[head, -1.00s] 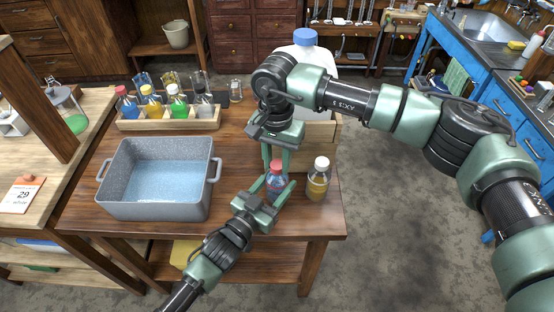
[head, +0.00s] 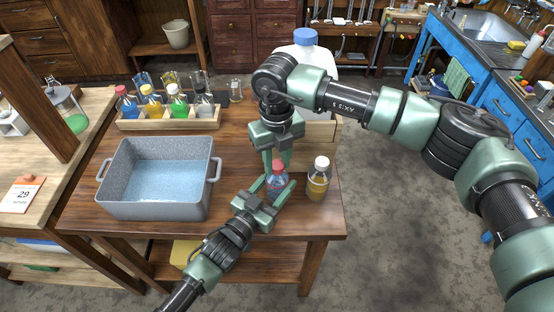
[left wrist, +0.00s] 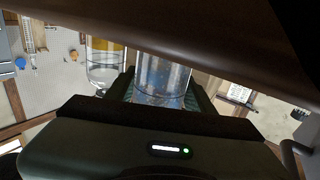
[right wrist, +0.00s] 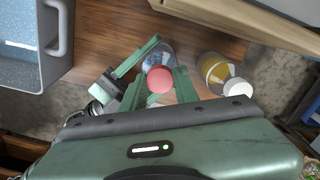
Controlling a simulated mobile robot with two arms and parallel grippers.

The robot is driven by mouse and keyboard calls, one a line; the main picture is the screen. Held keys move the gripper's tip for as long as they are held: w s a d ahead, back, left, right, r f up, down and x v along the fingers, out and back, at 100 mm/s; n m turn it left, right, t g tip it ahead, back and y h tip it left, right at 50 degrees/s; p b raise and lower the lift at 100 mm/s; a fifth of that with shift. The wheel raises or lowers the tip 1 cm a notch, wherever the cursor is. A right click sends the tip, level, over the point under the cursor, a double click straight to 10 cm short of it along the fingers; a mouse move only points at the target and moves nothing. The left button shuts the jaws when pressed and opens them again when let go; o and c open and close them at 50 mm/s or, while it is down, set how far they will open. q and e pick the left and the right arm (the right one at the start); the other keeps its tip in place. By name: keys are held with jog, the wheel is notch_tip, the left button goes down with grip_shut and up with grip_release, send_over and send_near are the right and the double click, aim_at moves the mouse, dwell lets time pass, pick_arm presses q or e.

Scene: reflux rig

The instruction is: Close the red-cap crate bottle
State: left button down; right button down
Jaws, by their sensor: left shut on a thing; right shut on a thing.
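The red-cap bottle (head: 277,187) stands upright near the table's front edge, with blue liquid inside. My left gripper (head: 273,190) is shut around its body from the front; the left wrist view shows the clear body (left wrist: 160,80) between the fingers. My right gripper (head: 277,161) points down from above and is shut on the red cap (right wrist: 160,79). The cap sits at the bottle's mouth; the fingers partly hide the joint, so I cannot tell how tight it is. Another red-capped bottle (head: 126,104) stands in the wooden crate (head: 168,125) at the back left.
A white-capped bottle with yellow liquid (head: 317,183) stands close to the right of the held bottle. A grey basin of water (head: 154,203) is on the left. A wooden box and a large blue-capped container (head: 305,38) are behind my right arm.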

jog(key=m, duration=0.7)
jog(key=c, duration=1)
grip_release()
notch_tip(320, 180, up, 12)
pick_arm(q)
jog(key=shift+c, duration=2.4)
grip_release()
jog(key=shift+s, duration=0.1)
